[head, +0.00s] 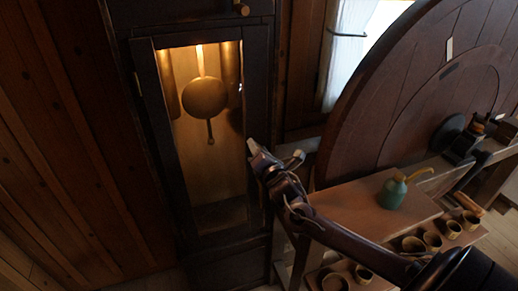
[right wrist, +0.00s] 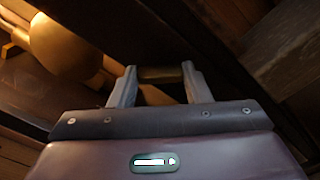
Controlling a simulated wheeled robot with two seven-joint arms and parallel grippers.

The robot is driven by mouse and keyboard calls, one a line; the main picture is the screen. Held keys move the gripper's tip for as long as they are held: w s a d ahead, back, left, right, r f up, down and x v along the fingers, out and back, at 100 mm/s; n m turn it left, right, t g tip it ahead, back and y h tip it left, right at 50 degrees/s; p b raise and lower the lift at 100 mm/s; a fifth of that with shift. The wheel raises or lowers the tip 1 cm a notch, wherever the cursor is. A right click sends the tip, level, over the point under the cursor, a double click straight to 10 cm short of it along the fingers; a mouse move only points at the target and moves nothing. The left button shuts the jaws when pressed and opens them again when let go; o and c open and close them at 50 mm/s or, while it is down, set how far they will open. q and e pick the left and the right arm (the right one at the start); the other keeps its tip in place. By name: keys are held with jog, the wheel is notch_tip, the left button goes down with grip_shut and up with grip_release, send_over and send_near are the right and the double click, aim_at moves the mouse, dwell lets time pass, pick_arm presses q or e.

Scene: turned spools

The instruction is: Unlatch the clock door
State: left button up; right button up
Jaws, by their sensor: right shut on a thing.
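The tall dark clock (head: 170,22) stands at centre left. Its narrow door (head: 256,75) has a glazed opening, with a lit round pendulum (head: 204,98) behind it. The door looks closed. My right gripper (head: 254,146) is at the right edge of the door, about halfway down. In the right wrist view, my right gripper (right wrist: 160,75) is shut on a small brownish piece (right wrist: 161,73), seemingly the door latch, held between the two grey fingertips. The head view hides this piece behind the gripper. The pendulum also shows in the wrist view (right wrist: 62,45). My left gripper is out of view.
A small wooden knob (head: 241,9) sits higher on the clock. To the right, a large round wooden wheel (head: 365,95) leans behind a bench (head: 350,208) with a green can (head: 392,193). Small wooden cups (head: 432,239) stand below it. A plank wall (head: 60,130) is at left.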

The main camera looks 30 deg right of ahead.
jog(key=shift+m+p, duration=0.45)
jog(key=shift+m, duration=3.95)
jog(key=o, duration=1)
jog(key=shift+s, duration=0.1)
jog(key=b+v, duration=0.2)
jog(key=v, duration=0.5)
jog(key=shift+s, duration=0.3)
